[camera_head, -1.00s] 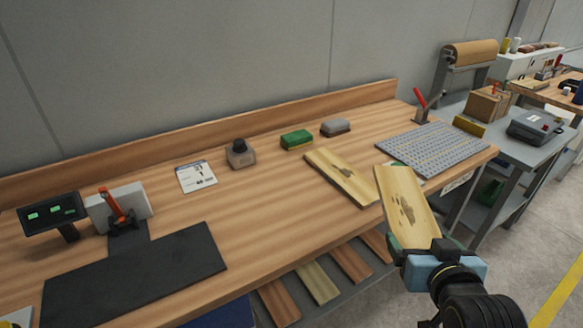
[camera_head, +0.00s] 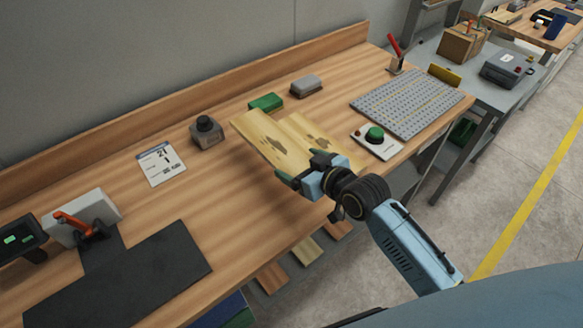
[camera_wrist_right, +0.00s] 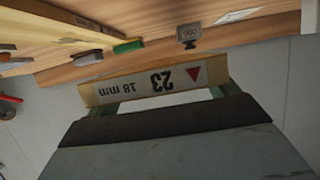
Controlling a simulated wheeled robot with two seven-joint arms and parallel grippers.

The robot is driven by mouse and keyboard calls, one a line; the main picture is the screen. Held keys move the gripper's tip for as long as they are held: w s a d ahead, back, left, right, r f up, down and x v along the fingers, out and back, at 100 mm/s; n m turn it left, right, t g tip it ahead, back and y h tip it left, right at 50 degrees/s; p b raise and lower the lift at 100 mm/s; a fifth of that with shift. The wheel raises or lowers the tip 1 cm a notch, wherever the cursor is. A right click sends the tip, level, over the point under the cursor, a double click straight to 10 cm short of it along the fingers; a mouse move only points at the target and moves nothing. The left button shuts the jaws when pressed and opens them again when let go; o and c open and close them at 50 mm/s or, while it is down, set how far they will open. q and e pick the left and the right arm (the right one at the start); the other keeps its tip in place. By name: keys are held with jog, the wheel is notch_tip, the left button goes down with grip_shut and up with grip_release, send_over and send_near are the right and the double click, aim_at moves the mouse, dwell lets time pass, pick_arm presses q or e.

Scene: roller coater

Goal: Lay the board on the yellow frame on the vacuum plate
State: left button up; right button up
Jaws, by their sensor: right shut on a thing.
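A wooden board (camera_head: 262,138) with dark patches is held by its near end in my right gripper (camera_head: 302,168), which is shut on it above the bench. The right wrist view shows that board's end (camera_wrist_right: 140,88), marked "23" and "18 mm", between the fingers. A second similar board (camera_head: 318,128) is partly hidden behind the held one. The grey perforated vacuum plate (camera_head: 410,102) is at the bench's right end, right of the gripper and apart from the held board. I cannot make out a yellow frame on it; a yellow bar (camera_head: 445,75) stands by its far right edge. My left gripper is not in view.
A control box with a green button (camera_head: 376,136) sits between the boards and the plate. A red-handled lever (camera_head: 396,54) stands behind the plate. Green (camera_head: 266,103) and grey (camera_head: 306,86) blocks and a dark-knobbed device (camera_head: 207,131) lie behind and left of the boards.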

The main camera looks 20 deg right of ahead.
notch_tip(320, 180, down, 5)
jog(key=shift+f+b, duration=0.1)
jog(key=shift+b, duration=0.25)
jog(key=shift+f, duration=1.7)
jog(key=shift+b, duration=0.3)
jog(key=shift+f, duration=0.2)
jog(key=o, duration=0.9)
jog(key=shift+o, duration=0.2)
